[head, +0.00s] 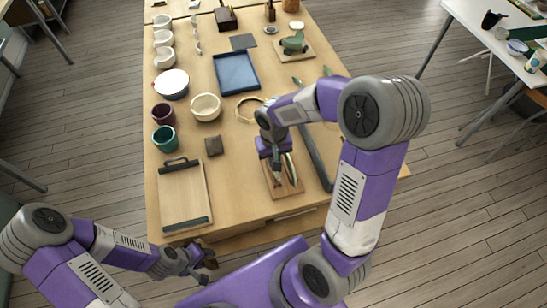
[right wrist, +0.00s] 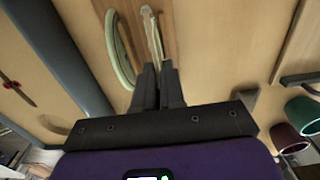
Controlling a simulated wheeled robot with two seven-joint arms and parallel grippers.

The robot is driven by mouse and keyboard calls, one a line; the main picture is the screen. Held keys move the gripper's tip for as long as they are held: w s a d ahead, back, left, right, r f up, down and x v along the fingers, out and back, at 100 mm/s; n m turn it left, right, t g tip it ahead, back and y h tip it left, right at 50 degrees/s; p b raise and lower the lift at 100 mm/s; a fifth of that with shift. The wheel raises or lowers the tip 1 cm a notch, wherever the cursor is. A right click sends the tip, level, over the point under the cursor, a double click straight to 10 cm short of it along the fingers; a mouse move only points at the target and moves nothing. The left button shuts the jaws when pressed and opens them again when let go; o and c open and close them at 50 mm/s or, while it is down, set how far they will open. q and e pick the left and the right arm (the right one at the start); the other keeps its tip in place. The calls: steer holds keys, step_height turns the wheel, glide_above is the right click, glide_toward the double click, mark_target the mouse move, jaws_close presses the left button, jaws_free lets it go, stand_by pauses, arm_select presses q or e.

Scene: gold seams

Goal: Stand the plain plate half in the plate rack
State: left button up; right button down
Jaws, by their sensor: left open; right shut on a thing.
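The plate rack is a small wooden board (head: 296,190) near the front right of the table; it also shows in the right wrist view (right wrist: 188,30). My right gripper (head: 276,172) is over it, pointing down, and is shut on a pale plate half (right wrist: 153,32), seen nearly edge-on. The held half is at the rack, but I cannot tell whether it sits in a slot. A pale green curved piece (right wrist: 118,50) stands beside it at the rack; its green edge shows in the head view (head: 291,168). My left gripper (head: 203,267) is open and empty, off the table's front edge.
A dark bar (head: 316,160) lies right of the rack. A wooden board with dark end bars (head: 184,195) is at the front left. Cups (head: 164,138), bowls (head: 206,107) and a blue tray (head: 235,73) stand farther back.

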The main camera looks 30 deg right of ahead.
steer(key=shift+f, duration=0.15)
steer(key=shift+f+b, duration=0.35)
steer(key=shift+b, duration=0.1)
steer(key=shift+f+b, duration=0.9)
steer(key=shift+f, duration=0.05)
stand_by(1.4)
steer(key=c, duration=1.1)
jaws_free()
steer(key=shift+c, duration=0.2)
steer(key=shift+o, duration=0.3)
steer(key=o, duration=0.4)
steer(key=shift+r, duration=0.1)
